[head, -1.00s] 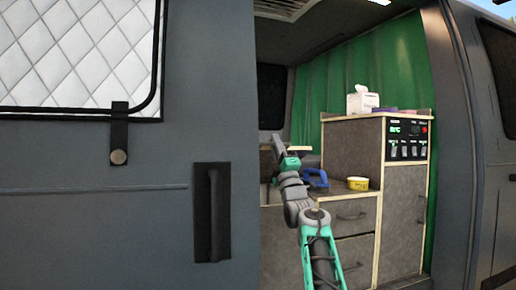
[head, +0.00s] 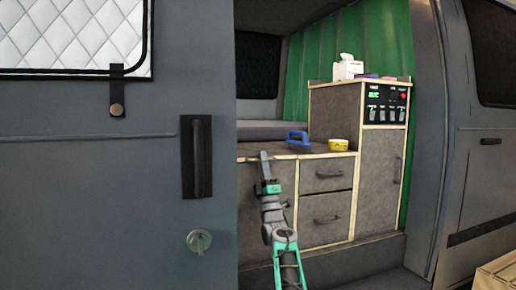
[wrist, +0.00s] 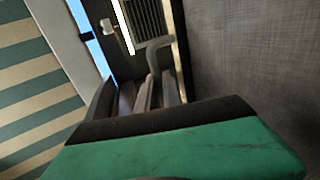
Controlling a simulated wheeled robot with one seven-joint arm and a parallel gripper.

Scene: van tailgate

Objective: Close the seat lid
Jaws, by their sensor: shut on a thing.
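The seat lid (head: 281,149) is the grey-brown top with a pale front edge, left of the drawers in the head view. It looks level with the counter; whether a thin gap is left under it cannot be told. My gripper (head: 264,156) is at its front edge, upright, fingers up. In the wrist view, my gripper (wrist: 148,92) has its dark fingers close together beside a grey textured panel (wrist: 255,65). The jaws are shut, apparently on the lid's edge, but the grip itself is hidden.
A blue-handled thing (head: 297,138) and a yellow tub (head: 338,145) stand on the counter beside the lid. The drawers (head: 327,193) and a tall cabinet (head: 382,170) are right of my arm. The grey van door (head: 95,200) fills the left. A pale crate (head: 497,272) is bottom right.

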